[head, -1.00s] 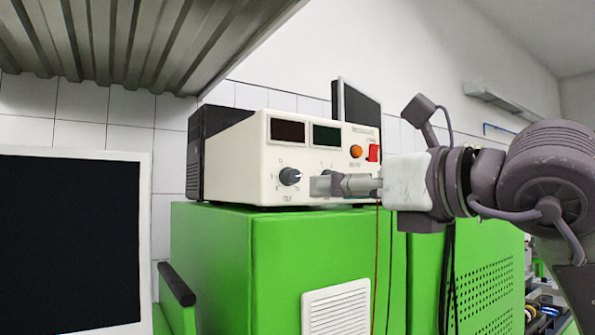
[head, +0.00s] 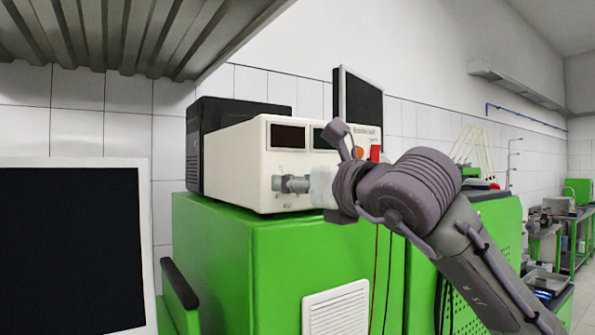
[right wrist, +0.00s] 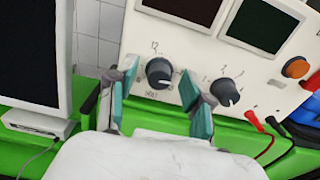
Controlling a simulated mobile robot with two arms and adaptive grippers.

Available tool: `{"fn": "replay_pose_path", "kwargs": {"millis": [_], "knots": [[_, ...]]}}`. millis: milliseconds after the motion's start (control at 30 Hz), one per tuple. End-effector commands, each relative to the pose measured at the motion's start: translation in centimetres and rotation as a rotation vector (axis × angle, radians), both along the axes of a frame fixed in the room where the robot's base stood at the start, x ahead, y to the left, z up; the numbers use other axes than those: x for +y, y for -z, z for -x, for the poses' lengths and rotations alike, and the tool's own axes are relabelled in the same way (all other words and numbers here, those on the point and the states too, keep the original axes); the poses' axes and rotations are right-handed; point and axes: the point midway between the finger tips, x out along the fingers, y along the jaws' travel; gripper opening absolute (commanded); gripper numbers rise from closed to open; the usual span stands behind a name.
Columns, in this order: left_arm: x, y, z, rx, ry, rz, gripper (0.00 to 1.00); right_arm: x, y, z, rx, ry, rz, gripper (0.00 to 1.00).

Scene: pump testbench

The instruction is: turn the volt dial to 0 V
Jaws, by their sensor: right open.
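The power supply (head: 233,165) is a cream box with a dark rear part, standing on the green cabinet. In the right wrist view, the volt dial (right wrist: 159,72), a dark round knob, sits on its front panel, with a second dark dial (right wrist: 225,92) to the right. My right gripper (head: 277,184) is open at the panel's lower left. In the right wrist view, its teal-padded fingers (right wrist: 157,78) stand either side of the volt dial, with a gap showing on both sides. My left gripper is not in view.
Two dark displays, the left one (head: 288,136) clearer, an orange button (right wrist: 296,68) and a red switch (head: 375,153) are on the panel. Red and black leads hang at right. A monitor (head: 75,245) stands at left. A ribbed metal overhang (head: 130,35) is above.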

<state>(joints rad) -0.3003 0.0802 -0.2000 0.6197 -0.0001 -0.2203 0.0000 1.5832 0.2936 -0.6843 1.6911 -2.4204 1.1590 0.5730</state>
Motion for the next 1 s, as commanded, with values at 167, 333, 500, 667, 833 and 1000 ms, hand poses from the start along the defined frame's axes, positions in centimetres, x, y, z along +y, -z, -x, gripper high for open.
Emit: {"fn": "replay_pose_path", "kwargs": {"millis": [167, 333, 500, 667, 833, 1000], "knots": [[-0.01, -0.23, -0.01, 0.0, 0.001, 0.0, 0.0, 0.25, 0.03, -0.4, 0.0, 0.0, 0.0, 0.51], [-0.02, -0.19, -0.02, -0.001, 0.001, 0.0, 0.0, 0.26, 0.05, -0.38, 0.0, 0.0, 0.0, 0.51], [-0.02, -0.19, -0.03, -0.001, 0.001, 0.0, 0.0, 0.24, 0.04, -0.37, 0.0, 0.0, 0.0, 0.24], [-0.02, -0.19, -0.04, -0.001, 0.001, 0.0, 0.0, 0.23, 0.03, -0.36, 0.0, 0.0, 0.0, 0.0], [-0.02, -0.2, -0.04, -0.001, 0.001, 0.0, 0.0, 0.22, 0.02, -0.37, -0.001, 0.0, -0.001, 0.0], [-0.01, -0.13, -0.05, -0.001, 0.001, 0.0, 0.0, 0.22, 0.02, -0.36, -0.003, 0.0, 0.003, 0.0]]}}
